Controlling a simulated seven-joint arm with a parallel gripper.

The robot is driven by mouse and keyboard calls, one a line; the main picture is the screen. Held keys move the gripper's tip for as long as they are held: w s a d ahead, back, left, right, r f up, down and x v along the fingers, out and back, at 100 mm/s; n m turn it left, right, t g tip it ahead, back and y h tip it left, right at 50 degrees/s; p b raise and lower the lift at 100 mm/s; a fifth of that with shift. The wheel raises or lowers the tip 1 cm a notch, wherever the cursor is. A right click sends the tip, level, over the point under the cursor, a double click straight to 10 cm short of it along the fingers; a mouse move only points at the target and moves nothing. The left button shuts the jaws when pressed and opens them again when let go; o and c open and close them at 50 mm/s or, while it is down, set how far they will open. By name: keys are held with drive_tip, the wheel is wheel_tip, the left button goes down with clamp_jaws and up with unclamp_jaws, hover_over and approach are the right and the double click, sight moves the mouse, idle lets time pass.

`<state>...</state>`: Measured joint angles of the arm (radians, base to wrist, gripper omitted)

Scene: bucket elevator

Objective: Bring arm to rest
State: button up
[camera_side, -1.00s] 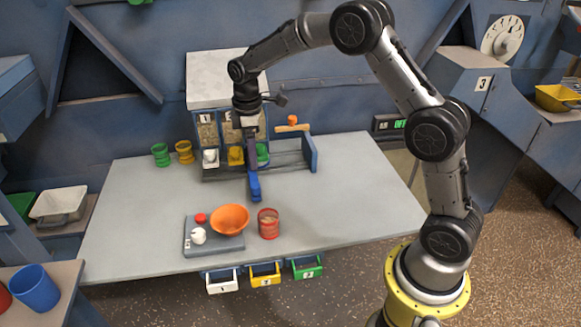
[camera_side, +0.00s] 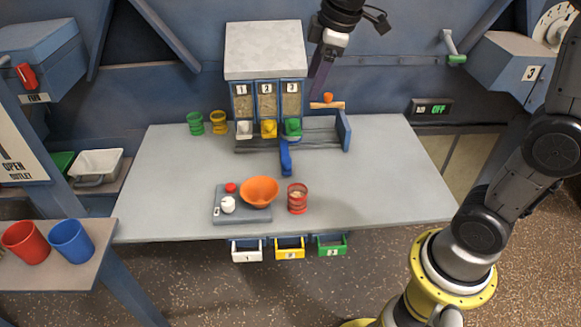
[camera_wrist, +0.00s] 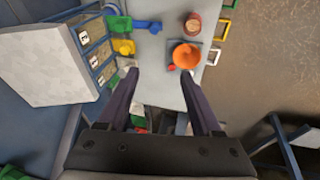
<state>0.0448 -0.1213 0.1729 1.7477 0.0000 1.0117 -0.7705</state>
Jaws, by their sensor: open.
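My gripper (camera_side: 317,97) is raised at the top of the side view, in front of the wall and to the right of the dispenser box. In the wrist view my gripper (camera_wrist: 159,72) has its two dark fingers spread apart with nothing between them. It hangs high above the grey table (camera_side: 380,190), clear of everything on it.
The dispenser (camera_side: 265,50) has three numbered bins. A blue lever (camera_side: 286,160) lies in front. An orange bowl (camera_side: 259,191) sits on a grey scale (camera_side: 230,217), beside a red cup (camera_side: 297,200). Green (camera_side: 195,123) and yellow (camera_side: 219,121) cups stand left. The table's right side is clear.

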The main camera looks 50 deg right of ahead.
drive_tip(key=s+a+r+m+t, duration=0.2)
drive_tip(key=s+m, duration=0.1)
drive_tip(key=s, duration=1.1)
drive_tip(key=s+f+m, duration=0.5)
drive_tip(key=s+f, duration=0.2)
drive_tip(key=shift+d, duration=0.15)
